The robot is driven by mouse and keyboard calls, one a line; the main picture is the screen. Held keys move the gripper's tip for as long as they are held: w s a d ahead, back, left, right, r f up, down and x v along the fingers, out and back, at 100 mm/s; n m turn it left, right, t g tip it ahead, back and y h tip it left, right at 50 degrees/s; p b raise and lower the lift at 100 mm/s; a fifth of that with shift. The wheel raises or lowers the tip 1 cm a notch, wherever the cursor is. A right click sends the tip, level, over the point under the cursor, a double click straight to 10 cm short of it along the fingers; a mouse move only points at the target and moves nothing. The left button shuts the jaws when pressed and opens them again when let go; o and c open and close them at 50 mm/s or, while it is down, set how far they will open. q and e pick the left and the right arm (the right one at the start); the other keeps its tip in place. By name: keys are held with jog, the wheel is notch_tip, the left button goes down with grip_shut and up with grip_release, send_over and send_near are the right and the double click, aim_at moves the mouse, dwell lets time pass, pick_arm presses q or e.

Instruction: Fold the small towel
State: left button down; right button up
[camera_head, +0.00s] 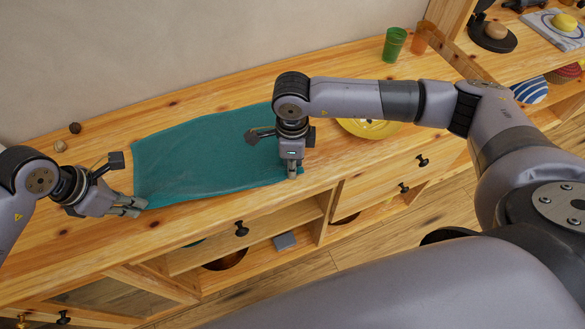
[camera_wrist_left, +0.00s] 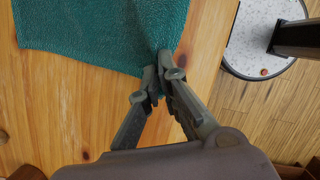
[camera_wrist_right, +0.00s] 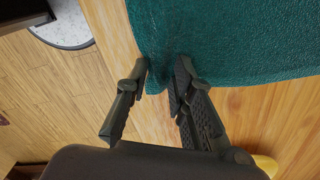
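The small towel (camera_head: 200,155) is teal and lies spread out flat on the wooden cabinet top. My left gripper (camera_head: 134,207) is at its near left corner. In the left wrist view its fingertips (camera_wrist_left: 160,82) are close together with the towel's corner (camera_wrist_left: 120,35) between them, so it looks shut on it. My right gripper (camera_head: 293,174) points down at the near right corner. In the right wrist view its fingers (camera_wrist_right: 161,78) stand apart, with the corner of the towel (camera_wrist_right: 220,40) in the gap. My right arm hides part of the towel's right side.
A yellow plate (camera_head: 370,129) lies right of the towel, partly behind my right arm. A green cup (camera_head: 394,44) and an orange cup (camera_head: 425,37) stand at the back right. Small round objects (camera_head: 75,128) lie at the back left. The cabinet's front edge runs close below the towel.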

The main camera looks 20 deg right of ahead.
jog(key=shift+f, duration=0.1)
grip_shut()
dwell(0.6)
jog(key=shift+r, duration=2.55)
